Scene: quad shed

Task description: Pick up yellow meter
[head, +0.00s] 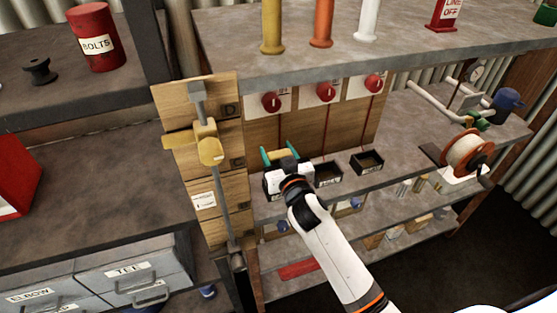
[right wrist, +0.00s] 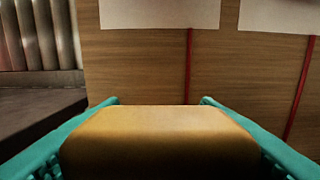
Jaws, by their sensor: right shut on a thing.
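My right gripper (head: 280,155) has teal fingers and is above the middle grey shelf, in front of the wooden back panel. It is shut on the yellow meter (right wrist: 158,142), a block with bevelled corners that fills the space between the fingers in the right wrist view. In the head view only a small yellow strip of the meter shows between the fingertips; its face is hidden. My left gripper is not in view.
Small dark open trays (head: 367,162) stand on the shelf right of my gripper. Red knobs (head: 326,92) on white plates are above. A wooden post with a yellow valve fitting (head: 210,150) stands close on the left. An orange reel (head: 468,153) is at the far right.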

